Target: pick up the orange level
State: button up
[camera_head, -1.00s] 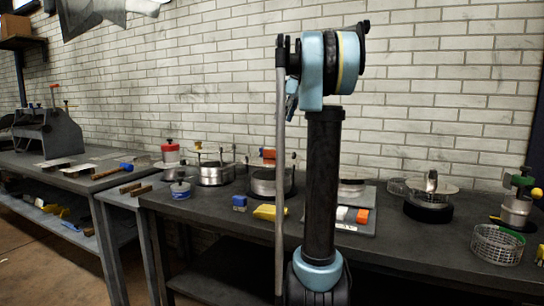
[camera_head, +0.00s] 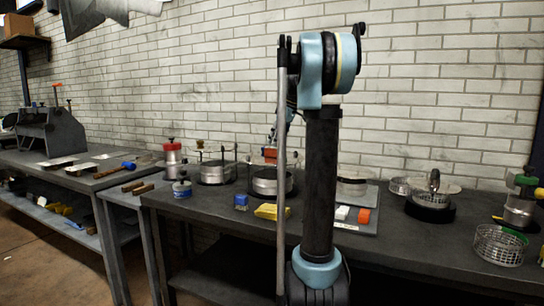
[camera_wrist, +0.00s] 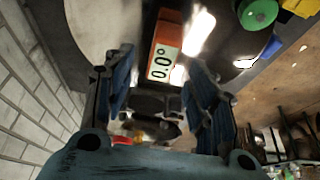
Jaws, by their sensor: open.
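The orange level (camera_wrist: 165,45) shows in the wrist view with a white display reading 0.0°. It lies just ahead of and partly between the fingers of my gripper (camera_wrist: 162,72), which are spread apart on either side of it. I see no finger closed on it. In the head view the orange level (camera_head: 270,154) sits on top of a round metal flue piece (camera_head: 270,182). My gripper (camera_head: 274,136) is directly above it there, small and partly hidden by my arm.
Other metal flue pieces (camera_head: 214,171) stand along the dark bench (camera_head: 200,222). A wire basket (camera_head: 499,246) stands at right. The brick wall (camera_head: 200,90) is close behind.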

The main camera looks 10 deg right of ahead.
aim_at(273, 148)
jog(key=shift+x, duration=2.6)
jog(key=shift+s, duration=0.1)
jog(key=shift+c, duration=0.6)
jog(key=shift+a, duration=0.1)
grip_shut()
